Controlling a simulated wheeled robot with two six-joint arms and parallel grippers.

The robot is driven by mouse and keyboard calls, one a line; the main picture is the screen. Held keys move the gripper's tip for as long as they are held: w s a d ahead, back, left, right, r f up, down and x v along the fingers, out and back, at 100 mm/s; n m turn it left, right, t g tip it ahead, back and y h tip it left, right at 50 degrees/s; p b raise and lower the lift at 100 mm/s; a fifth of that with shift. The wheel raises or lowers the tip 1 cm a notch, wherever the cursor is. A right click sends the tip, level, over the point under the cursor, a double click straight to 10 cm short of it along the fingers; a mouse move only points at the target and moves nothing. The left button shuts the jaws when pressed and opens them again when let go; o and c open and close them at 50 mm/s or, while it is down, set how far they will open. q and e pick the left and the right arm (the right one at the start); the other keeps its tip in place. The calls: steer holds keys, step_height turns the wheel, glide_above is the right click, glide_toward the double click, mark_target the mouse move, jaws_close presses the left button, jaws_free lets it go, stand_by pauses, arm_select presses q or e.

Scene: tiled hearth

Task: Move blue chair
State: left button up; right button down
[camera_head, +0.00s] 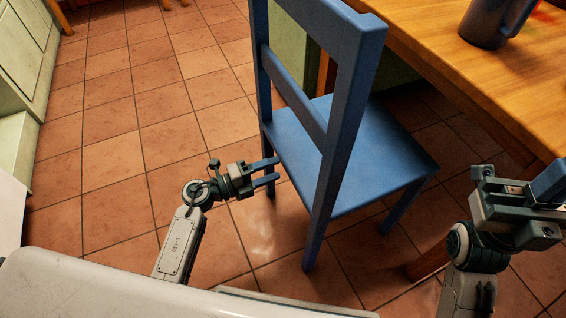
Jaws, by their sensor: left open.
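The blue chair (315,150) stands upright on the tiled floor at the centre, its slatted back toward me and its seat beyond, beside the wooden table. My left gripper (276,169) is left of the chair, with its two fingers apart and pointing right. The fingers overlap the chair's left rear leg in the picture; I cannot tell whether they touch it. Nothing is clearly held. My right gripper (545,192) is at the right edge, near the table's front corner. Its fingertips are partly cut off, so its opening is unclear.
The wooden table (480,75) fills the upper right, close to the chair, with a dark mug (490,25) on it. Pale green cabinets (22,60) line the left. The tiled floor (120,140) left of the chair is clear.

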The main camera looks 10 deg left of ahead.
mark_target(287, 165)
arm_select(q)
steer(key=p+x, duration=0.1)
steer(key=x, duration=0.4)
steer(key=shift+d, duration=0.1)
jaws_close()
steer(key=shift+f, duration=0.15)
stand_by(1.2)
